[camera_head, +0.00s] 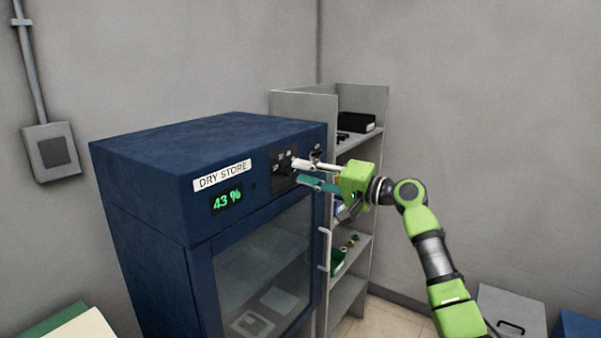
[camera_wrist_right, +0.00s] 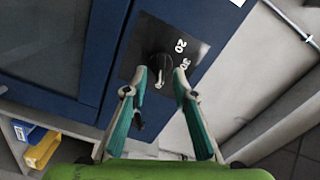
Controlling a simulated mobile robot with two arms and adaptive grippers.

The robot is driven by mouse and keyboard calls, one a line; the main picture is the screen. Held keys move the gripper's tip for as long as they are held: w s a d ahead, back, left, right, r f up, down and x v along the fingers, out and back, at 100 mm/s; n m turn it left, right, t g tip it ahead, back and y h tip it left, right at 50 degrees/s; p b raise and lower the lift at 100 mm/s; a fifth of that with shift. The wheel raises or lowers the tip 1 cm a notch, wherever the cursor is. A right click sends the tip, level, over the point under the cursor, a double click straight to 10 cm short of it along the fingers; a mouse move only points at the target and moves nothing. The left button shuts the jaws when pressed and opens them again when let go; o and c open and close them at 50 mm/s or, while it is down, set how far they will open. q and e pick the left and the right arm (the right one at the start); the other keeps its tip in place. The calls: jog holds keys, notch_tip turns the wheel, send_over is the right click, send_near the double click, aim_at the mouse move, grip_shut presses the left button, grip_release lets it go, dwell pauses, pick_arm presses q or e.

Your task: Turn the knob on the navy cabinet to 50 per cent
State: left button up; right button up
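The navy cabinet (camera_head: 145,190) stands in the middle of the head view. It has a DRY STORE label and a green display (camera_head: 227,200) reading 43 %. A black dial panel sits at the right of its front. In the right wrist view the black knob (camera_wrist_right: 159,63) with a pale pointer is on this panel (camera_wrist_right: 140,46), beside marks 20 and 30. My right gripper (camera_head: 298,172) is at the panel, partly covering it. It is open, with its fingertips (camera_wrist_right: 155,88) spread either side of the knob's line, apparently just short of it. My left gripper is out of view.
A grey shelf unit (camera_head: 300,105) with a black box and small items stands right behind the cabinet. The cabinet's glass door (camera_head: 265,255) is below the panel. A grey bin (camera_head: 512,310) is at lower right. The wall at right is bare.

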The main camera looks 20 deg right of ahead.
jog(key=v, duration=1)
jog(key=shift+s+d, duration=0.1)
jog(key=shift+d, duration=0.05)
